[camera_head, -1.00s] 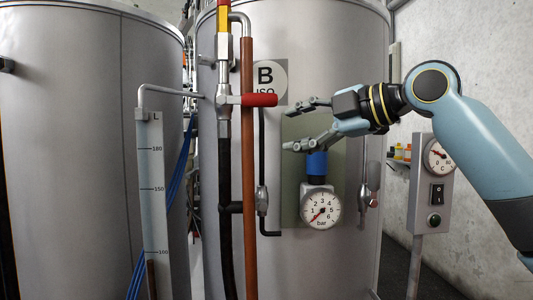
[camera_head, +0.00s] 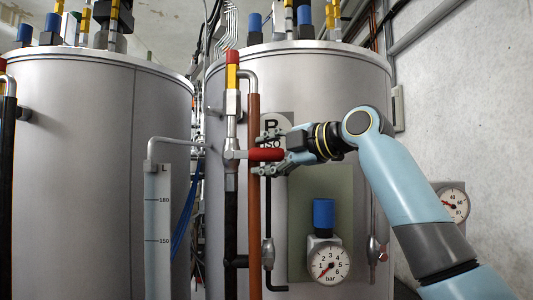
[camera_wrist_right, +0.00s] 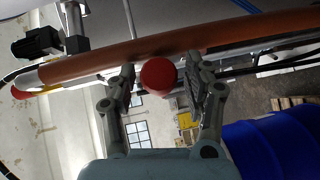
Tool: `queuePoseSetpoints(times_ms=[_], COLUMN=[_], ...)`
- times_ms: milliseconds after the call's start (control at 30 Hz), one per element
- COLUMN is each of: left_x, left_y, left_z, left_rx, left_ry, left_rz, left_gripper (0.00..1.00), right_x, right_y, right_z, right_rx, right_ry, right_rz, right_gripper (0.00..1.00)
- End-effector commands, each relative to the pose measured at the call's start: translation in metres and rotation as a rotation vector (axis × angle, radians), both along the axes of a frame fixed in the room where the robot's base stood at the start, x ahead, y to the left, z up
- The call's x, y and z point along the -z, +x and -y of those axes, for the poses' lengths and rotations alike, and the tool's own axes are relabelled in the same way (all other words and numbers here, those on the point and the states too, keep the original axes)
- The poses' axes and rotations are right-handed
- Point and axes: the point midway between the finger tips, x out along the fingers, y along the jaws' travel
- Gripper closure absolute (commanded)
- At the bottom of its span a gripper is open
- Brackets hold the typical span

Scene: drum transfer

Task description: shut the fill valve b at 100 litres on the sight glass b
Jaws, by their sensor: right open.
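The fill valve b has a red lever handle (camera_head: 267,154) that points right, level, from its metal body on the pipe; the handle's round red end also shows in the right wrist view (camera_wrist_right: 158,76). My right gripper (camera_head: 259,153) is open, with one finger above and one below the handle. In the right wrist view the handle end sits between the two fingers (camera_wrist_right: 161,68), with gaps visible on both sides. The sight glass b (camera_head: 158,225) shows its 180 and 150 marks; its lower part, with the 100 mark, is out of view. My left gripper is not in view.
A copper-coloured pipe (camera_head: 254,220) runs upright beside the valve, close to my fingertips. A pressure gauge (camera_head: 327,262) with a blue cap (camera_head: 323,213) is below my right arm. A large grey tank (camera_head: 75,150) stands at the left.

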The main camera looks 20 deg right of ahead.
Motion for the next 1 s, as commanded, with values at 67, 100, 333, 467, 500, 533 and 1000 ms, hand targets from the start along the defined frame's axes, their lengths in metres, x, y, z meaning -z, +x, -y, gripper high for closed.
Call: queuePoseSetpoints(times_ms=[67, 100, 333, 467, 500, 533, 1000], left_x=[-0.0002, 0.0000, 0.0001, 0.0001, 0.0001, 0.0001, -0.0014], left_y=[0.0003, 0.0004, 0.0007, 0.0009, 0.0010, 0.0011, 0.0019], left_z=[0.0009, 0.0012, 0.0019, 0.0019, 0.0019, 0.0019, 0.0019], left_rx=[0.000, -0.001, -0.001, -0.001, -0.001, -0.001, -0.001], left_ry=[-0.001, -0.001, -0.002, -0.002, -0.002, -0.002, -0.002], left_rz=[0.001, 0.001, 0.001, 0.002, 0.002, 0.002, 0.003], left_gripper=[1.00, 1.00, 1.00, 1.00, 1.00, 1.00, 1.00], right_x=[0.0003, 0.0006, 0.0007, 0.0007, 0.0007, 0.0007, -0.0003], right_y=[0.0014, 0.0015, 0.0013, 0.0013, 0.0012, 0.0012, 0.0011], right_z=[-0.0008, -0.0008, -0.0005, -0.0004, -0.0004, -0.0004, -0.0004], right_rx=[0.000, 0.000, 0.001, 0.001, 0.001, 0.001, 0.000], right_ry=[0.000, 0.000, 0.000, -0.001, -0.001, -0.001, -0.003], right_rz=[0.000, 0.000, 0.000, -0.001, -0.001, -0.001, -0.002], right_gripper=[0.49, 0.49, 0.59, 0.76, 0.81, 0.85, 1.00])
